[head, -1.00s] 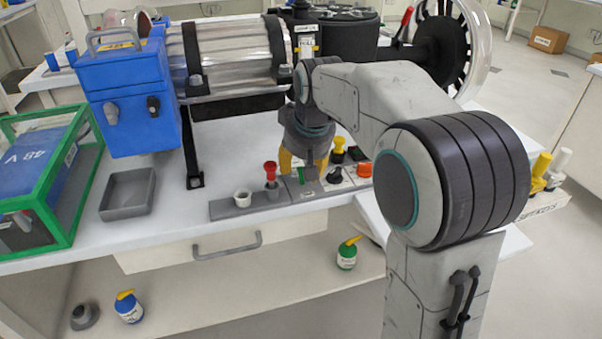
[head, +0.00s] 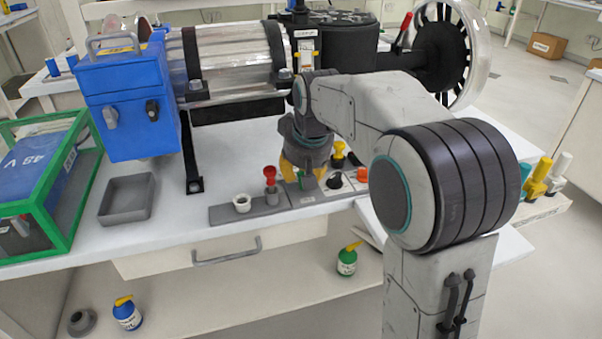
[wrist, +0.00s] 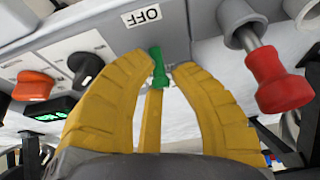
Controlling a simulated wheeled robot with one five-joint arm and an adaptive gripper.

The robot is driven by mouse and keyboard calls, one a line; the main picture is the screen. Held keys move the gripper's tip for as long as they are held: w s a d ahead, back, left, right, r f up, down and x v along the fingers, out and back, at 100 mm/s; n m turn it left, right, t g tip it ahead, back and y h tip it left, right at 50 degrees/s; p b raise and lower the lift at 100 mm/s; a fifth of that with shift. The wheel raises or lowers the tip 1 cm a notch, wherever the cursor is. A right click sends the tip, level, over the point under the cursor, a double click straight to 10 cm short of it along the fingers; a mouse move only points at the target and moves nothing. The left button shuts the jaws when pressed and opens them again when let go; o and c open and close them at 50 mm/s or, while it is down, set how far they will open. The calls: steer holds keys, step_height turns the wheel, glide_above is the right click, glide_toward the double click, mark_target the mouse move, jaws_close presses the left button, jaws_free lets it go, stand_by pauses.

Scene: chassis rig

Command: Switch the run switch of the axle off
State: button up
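The run switch appears as a small green lever (wrist: 157,66) on a grey control panel (head: 228,213) at the bench's front edge. In the wrist view, an upside-down OFF label (wrist: 141,15) lies above the lever. My gripper (wrist: 163,68) has its yellow fingers on either side of the lever, with a visible gap at the right finger. Whether the left finger touches the lever is unclear. In the head view, my gripper (head: 303,172) is lowered over the panel, and the green lever (head: 308,183) shows in front of the fingers. The lever's tilt is hard to judge.
The axle drum (head: 235,60) is behind. A grey tray (head: 127,198) stands left.

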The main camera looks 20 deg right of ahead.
jaws_close()
steer(key=shift+s+f+b, duration=0.1)
steer(key=shift+f+b, duration=0.1)
steer(key=shift+b, duration=0.2)
steer(key=shift+s+f+t+b, duration=0.2)
steer(key=shift+t+b, duration=0.2)
steer(key=shift+b, duration=0.7)
steer(key=t+b, duration=0.1)
steer(key=b, duration=0.2)
steer(key=t+b, duration=0.1)
steer(key=b, duration=0.2)
steer(key=shift+s+f+t, duration=0.15)
steer(key=shift+s+t, duration=0.15)
steer(key=shift+s, duration=0.05)
steer(key=t+b, duration=0.1)
steer(key=b, duration=0.1)
steer(key=shift+s+r+t+b, duration=0.2)
steer(key=shift+s+t+b, duration=0.1)
steer(key=shift+t+b, duration=0.1)
steer(key=shift+s+r+t+b, duration=0.2)
steer(key=shift+t+b, duration=0.15)
steer(key=shift+t, duration=0.35)
